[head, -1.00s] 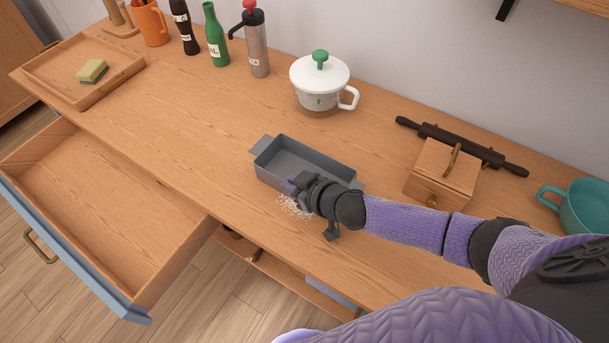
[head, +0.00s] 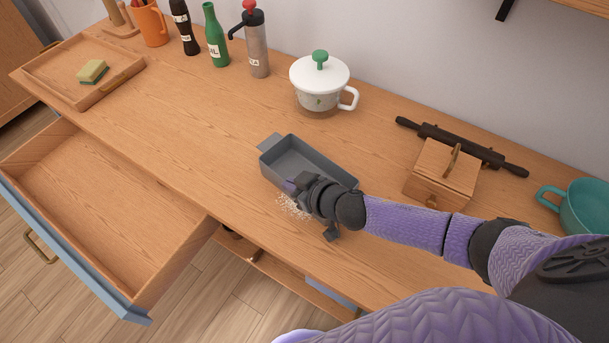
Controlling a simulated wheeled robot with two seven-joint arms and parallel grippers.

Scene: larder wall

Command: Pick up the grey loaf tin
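The grey loaf tin (head: 314,158) is an open rectangular tin with a flat handle tab at its left end, in the middle of the counter in the head view. It looks slightly raised or tilted, but I cannot tell if it is clear of the counter. My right gripper (head: 298,186) is at the tin's near long wall. The wrist hides its fingers and the tin's near right part. I cannot tell whether the fingers are closed on the wall. My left gripper is not in view.
White crumbs (head: 292,206) lie on the counter (head: 200,130) before the tin. A white lidded pot (head: 320,85) stands behind, with a wooden box (head: 440,175) and dark rolling pin (head: 462,146) to the right. An open drawer (head: 100,200) juts out at left. The counter left of the tin is clear.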

